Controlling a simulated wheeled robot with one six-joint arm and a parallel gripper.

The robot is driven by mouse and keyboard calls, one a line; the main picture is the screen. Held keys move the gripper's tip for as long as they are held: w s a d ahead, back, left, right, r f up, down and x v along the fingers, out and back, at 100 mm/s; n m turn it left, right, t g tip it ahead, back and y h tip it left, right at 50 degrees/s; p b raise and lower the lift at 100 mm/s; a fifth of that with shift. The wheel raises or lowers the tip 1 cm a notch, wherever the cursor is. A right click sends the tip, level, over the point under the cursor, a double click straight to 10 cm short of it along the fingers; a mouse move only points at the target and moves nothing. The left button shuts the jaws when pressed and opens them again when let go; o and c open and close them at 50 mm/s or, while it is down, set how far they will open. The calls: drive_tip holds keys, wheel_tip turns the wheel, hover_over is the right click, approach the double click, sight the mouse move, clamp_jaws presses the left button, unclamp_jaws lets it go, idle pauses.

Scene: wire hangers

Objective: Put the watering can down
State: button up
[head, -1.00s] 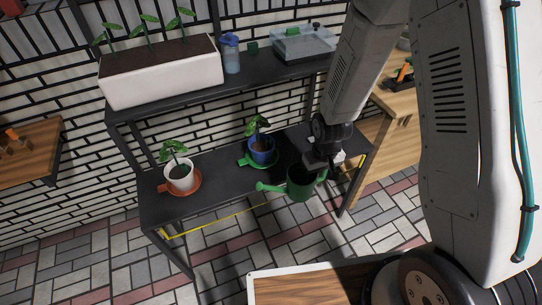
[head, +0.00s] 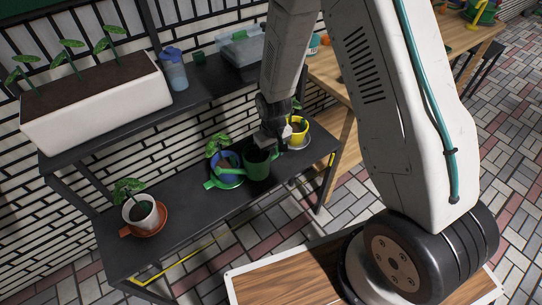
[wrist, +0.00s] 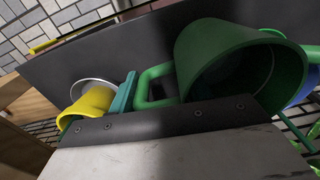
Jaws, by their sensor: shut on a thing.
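The green watering can (head: 257,165) is at the lower black shelf (head: 185,222), between the blue pot (head: 228,168) and the yellow pot (head: 299,131). My gripper (head: 271,142) is shut on its handle side. The can looks about upright in the head view; whether its base touches the shelf is hidden. Its spout overlaps the blue pot in the picture. In the wrist view, the can's open mouth (wrist: 232,62) and its green handle (wrist: 150,88) show close by, with the yellow pot (wrist: 90,107) to the left.
A white pot (head: 141,212) on an orange saucer stands at the shelf's left. The upper shelf holds a long white planter (head: 98,112), a blue bottle (head: 174,70) and a clear box (head: 240,47). A wooden table (head: 330,75) is behind right. Bare shelf lies between the white and blue pots.

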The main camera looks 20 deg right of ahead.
sight(272, 157)
drive_tip(key=shift+f, duration=1.75)
drive_tip(key=shift+f, duration=0.15)
drive_tip(key=o, duration=1.3)
drive_tip(key=shift+o, duration=0.2)
